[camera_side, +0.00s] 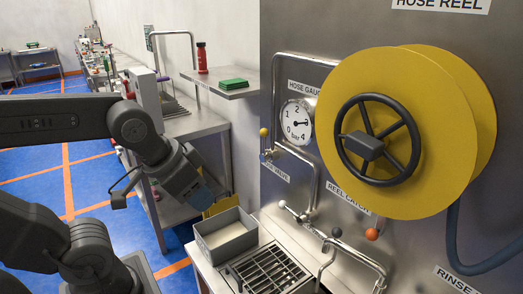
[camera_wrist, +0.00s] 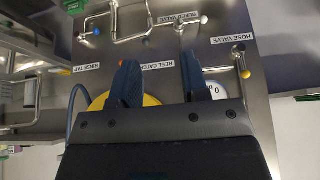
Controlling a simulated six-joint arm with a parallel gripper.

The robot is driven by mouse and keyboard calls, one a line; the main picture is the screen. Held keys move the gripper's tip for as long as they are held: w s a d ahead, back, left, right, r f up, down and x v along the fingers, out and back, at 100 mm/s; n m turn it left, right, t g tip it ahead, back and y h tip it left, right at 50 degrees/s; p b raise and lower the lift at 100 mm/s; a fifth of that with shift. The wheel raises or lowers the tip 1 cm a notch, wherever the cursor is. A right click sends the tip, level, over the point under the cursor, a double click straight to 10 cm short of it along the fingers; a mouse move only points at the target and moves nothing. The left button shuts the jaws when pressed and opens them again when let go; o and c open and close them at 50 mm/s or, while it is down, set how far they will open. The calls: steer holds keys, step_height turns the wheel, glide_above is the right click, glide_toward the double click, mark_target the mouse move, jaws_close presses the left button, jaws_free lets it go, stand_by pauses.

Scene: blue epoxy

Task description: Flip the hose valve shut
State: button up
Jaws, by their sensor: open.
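The hose valve (camera_side: 267,155) sits on the steel panel at the left, below the gauge. Its lever stands roughly upright, with a yellow knob (camera_side: 263,132) at the top. Its label is partly cut off by the panel edge. In the wrist view the panel appears upside down, and the yellow knob (camera_wrist: 246,75) is at the right, below the HOSE VALVE label (camera_wrist: 228,39). My gripper (camera_side: 212,190) is left of the panel, apart from the valve. In the wrist view its two blue fingers (camera_wrist: 160,78) are spread with nothing held between them.
The yellow hose reel (camera_side: 395,130) juts out at the right. The gauge (camera_side: 297,122) is beside it, needle pointing right. Below are white, dark and orange (camera_side: 372,234) knobs. A grey bin (camera_side: 226,236) and a drain grate (camera_side: 268,272) lie below; a shelf (camera_side: 220,86) is above my gripper.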

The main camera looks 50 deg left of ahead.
steer(key=shift+r, duration=0.1)
steer(key=shift+c, duration=0.8)
steer(key=shift+g, duration=0.5)
steer(key=w+r, duration=0.1)
steer(key=w, duration=0.1)
steer(key=w+a+r, duration=0.1)
steer(key=w, duration=0.1)
steer(key=w+a+r, duration=0.1)
steer(key=w+r, duration=0.1)
steer(key=shift+w+a, duration=0.25)
steer(key=shift+w, duration=0.05)
jaws_close()
steer(key=w+a+r+n+h, duration=0.1)
steer(key=w+a+r+h, duration=0.2)
steer(key=w+a, duration=1.35)
steer(key=w+a+f, duration=0.1)
steer(key=w+a, duration=0.1)
steer(key=a, duration=0.4)
steer(key=w+a+f+h, duration=0.1)
steer(key=w+a+f, duration=0.1)
steer(key=a, duration=0.4)
steer(key=shift+a+f+t+h, duration=0.15)
steer(key=shift+t+h, duration=0.15)
